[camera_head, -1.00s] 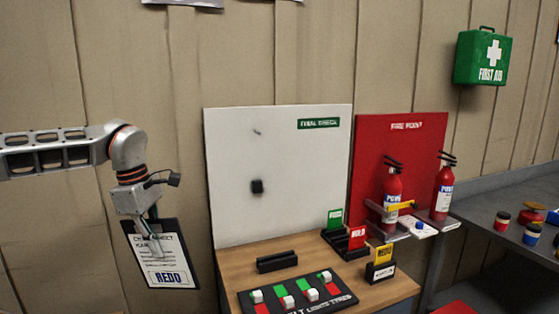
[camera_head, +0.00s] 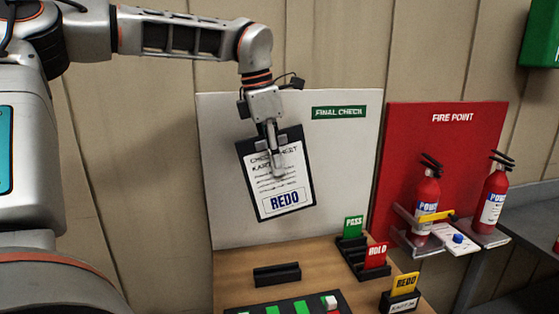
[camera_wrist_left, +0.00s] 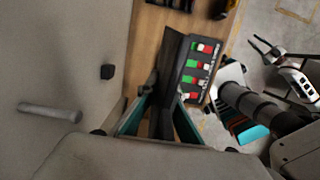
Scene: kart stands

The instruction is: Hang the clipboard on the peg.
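The clipboard (camera_head: 254,185) is dark, with a white sheet marked REDO. My left gripper (camera_head: 274,150) is shut on its upper part and holds it, slightly tilted, in front of the white FINAL CHECK board (camera_head: 340,170). In the left wrist view the clipboard (camera_wrist_left: 170,85) shows nearly edge-on between the fingers. The grey peg (camera_wrist_left: 50,112) sticks out from the board, to the left of the clipboard and apart from it. In the head view the peg is hidden behind my gripper and clipboard. What seems to be my right gripper is small at the wrist view's right edge.
A black block (camera_wrist_left: 107,72) juts from the board near the peg. Below, the wooden table (camera_head: 235,262) bears a black holder (camera_head: 277,274), a switch panel (camera_wrist_left: 197,68) and card stands. The red FIRE POINT board (camera_head: 400,145) with extinguishers (camera_head: 427,203) stands right.

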